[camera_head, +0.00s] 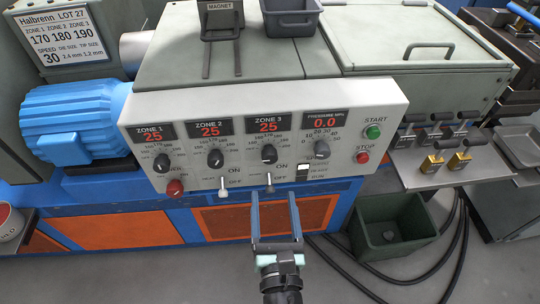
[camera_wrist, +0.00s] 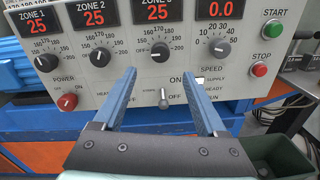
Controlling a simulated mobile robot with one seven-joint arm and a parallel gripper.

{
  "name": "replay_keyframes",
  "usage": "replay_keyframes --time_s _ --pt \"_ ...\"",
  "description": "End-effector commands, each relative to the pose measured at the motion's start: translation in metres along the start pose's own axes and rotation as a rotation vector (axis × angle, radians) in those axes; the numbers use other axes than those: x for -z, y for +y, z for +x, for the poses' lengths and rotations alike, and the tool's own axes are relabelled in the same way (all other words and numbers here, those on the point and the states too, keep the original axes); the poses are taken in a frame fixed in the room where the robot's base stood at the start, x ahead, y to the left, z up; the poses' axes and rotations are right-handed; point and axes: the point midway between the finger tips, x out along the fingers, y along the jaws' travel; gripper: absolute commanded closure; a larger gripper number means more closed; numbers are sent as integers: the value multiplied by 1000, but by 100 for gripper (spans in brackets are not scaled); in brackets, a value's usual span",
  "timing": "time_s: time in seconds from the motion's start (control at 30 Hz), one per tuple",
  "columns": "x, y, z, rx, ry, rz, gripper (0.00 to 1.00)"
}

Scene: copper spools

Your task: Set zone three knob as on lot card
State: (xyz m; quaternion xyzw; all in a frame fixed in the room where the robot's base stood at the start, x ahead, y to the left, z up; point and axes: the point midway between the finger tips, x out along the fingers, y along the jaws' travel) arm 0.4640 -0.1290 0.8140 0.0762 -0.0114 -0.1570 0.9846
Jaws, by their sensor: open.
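The zone 3 knob (camera_head: 269,153) is black, under a red display (camera_head: 268,127) reading 25. In the wrist view the zone 3 knob (camera_wrist: 160,52) has a pale pointer mark facing left, toward the low end of its scale. The lot card (camera_head: 66,36) reads Halbrenn LOT 27, with zones 170, 180 and 190. My gripper (camera_head: 273,196) is open and empty, in front of the panel and below the zone 3 knob. In the wrist view my gripper (camera_wrist: 159,74) has its blue fingers spread either side of a toggle switch (camera_wrist: 164,98), with the knob above between the tips.
A red power knob (camera_head: 174,187), green start button (camera_head: 373,132) and red stop button (camera_head: 362,157) are on the panel (camera_head: 190,178). A green bin (camera_head: 391,245) stands on the floor at right.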

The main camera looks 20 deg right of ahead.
Motion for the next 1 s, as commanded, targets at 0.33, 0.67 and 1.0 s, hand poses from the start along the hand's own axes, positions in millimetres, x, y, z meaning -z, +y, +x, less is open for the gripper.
replay_keyframes --time_s 0.33,0.67,1.0 --pt "-3 0 63 1 -4 2 26" --pt "-1 0 99 2 -2 4 26" --pt "-1 0 103 1 -2 4 26"
